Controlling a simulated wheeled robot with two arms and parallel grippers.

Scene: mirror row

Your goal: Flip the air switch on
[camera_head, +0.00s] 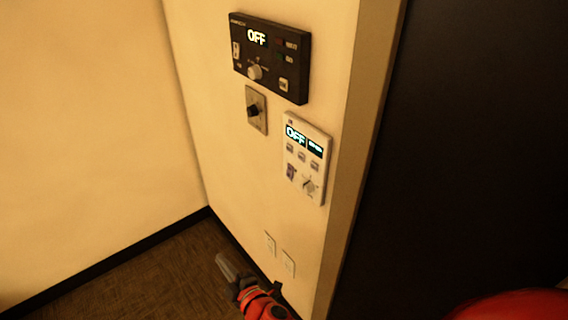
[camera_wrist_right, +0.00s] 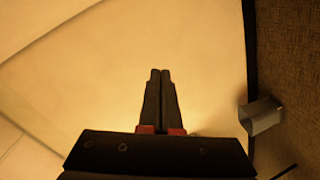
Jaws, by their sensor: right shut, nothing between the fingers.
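Three wall controls are mounted in a group on the cream wall. A black panel (camera_head: 295,90) at the top has a lit display reading OFF, a light knob and small switches. A small grey plate (camera_head: 257,122) with a dark knob sits below it. A white panel (camera_head: 318,150) at lower right also reads OFF and has several buttons, a small switch and a knob. I cannot tell which one is the air switch. My right gripper (camera_head: 226,266) is low, well below the controls and touching none of them. In the right wrist view its fingers (camera_wrist_right: 160,73) are shut and empty.
Two pale wall plates (camera_head: 279,254) sit low on the wall near my right arm. A dark surface (camera_head: 470,150) fills the right side beyond the wall's edge. The brown floor (camera_head: 130,280) looks clear. A grey box-like piece (camera_wrist_right: 262,115) shows in the right wrist view; its nature is unclear.

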